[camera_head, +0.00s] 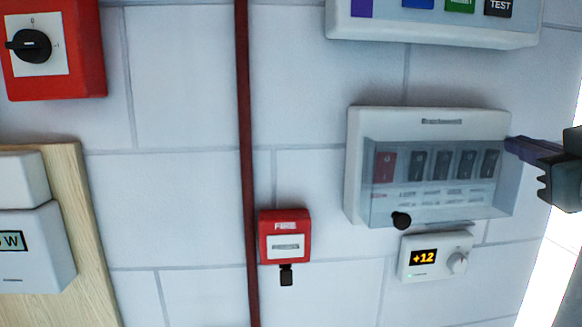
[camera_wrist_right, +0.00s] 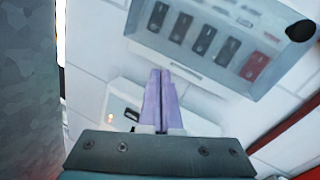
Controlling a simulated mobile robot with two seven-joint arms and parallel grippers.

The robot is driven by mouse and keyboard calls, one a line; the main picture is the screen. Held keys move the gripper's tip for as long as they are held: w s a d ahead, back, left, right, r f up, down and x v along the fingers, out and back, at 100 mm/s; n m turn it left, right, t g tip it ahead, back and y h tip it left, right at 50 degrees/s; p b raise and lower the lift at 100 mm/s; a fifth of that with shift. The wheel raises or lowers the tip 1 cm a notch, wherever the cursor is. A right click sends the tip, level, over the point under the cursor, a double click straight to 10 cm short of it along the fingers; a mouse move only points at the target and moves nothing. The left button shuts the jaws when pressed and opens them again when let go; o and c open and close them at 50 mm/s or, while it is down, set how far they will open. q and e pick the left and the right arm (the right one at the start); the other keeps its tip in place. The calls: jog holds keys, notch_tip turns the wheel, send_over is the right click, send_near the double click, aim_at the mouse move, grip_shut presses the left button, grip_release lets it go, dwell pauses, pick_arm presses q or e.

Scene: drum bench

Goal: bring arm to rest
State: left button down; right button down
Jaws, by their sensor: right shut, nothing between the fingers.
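My right gripper (camera_head: 512,147) comes in from the right edge in the head view. Its purple fingers point left, by the right side of the breaker box (camera_head: 356,125); I cannot tell whether they touch it. In the right wrist view the two fingers (camera_wrist_right: 160,90) lie together with nothing between them. The breaker box also shows there (camera_wrist_right: 215,68), beyond the fingertips, with a row of dark switches and one red switch. My left gripper is in neither view.
A thermostat (camera_head: 418,273) reading +12 hangs below the breaker box. A red fire call point (camera_head: 270,245) and a red vertical pipe (camera_head: 245,160) are to its left. A button panel (camera_head: 430,30) is above. A red rotary switch box (camera_head: 88,60) is at upper left.

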jog(key=s+a+f+g+y+p, duration=0.1)
jog(key=s+a+f+g, duration=0.25)
jog(key=s+f, duration=0.35)
jog(key=s+a+f+g+y+p, duration=0.1)
jog(key=s+a+f+g, duration=0.2)
jog(key=s+f+g, duration=0.35)
jog(key=s+a+f+g, duration=0.2)
jog(key=s, duration=0.5)
jog(key=s+a+f+n+g+y, duration=0.1)
jog(key=s+f+g, duration=0.1)
jog(key=s, duration=0.6)
jog(key=shift+s+a+f+y+p, duration=0.15)
jog(key=shift+a+f+y+p, duration=0.2)
jog(key=shift+f, duration=0.3)
